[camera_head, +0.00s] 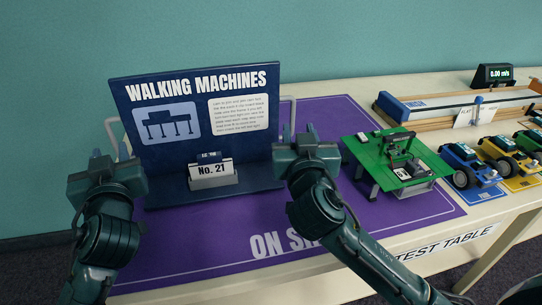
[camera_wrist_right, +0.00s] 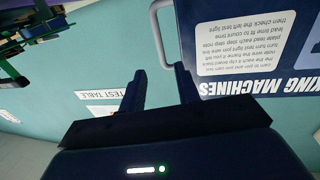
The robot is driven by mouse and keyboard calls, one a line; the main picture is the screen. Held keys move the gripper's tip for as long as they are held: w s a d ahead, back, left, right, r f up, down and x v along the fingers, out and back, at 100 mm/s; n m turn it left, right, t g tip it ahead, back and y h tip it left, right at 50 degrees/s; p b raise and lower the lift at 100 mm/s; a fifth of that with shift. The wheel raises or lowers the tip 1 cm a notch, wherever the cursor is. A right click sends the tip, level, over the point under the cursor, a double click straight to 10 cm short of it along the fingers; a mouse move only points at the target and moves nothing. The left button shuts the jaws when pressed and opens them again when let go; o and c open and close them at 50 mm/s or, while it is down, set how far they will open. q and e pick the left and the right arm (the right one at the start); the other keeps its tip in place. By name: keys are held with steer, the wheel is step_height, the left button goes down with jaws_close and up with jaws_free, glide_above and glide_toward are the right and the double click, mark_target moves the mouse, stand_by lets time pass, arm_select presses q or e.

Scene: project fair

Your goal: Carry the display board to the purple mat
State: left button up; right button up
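The dark blue display board (camera_head: 239,84), headed "WALKING MACHINES", stands upright with its base on the purple mat (camera_head: 408,215). A small "No. 21" block (camera_head: 212,175) sits on its base. Grey loop handles stick out at its left side (camera_head: 113,122) and right side (camera_head: 292,113). My left gripper (camera_head: 110,154) is at the left handle, its fingertips apart. My right gripper (camera_head: 299,132) is beside the right handle. In the right wrist view its fingers (camera_wrist_right: 159,85) are spread and empty, with the handle (camera_wrist_right: 158,42) just beyond the tips.
A green model (camera_head: 400,158) stands on the mat's right part. Several toy cars (camera_head: 470,166), a wooden track (camera_head: 440,120) and a speed display (camera_head: 493,75) stand further right on the cream table (camera_head: 350,92). The wall is close behind the table.

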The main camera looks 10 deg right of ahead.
steer(key=s, duration=0.2)
steer(key=shift+s+a, duration=0.25)
steer(key=shift+s, duration=0.1)
steer(key=shift+p, duration=0.3)
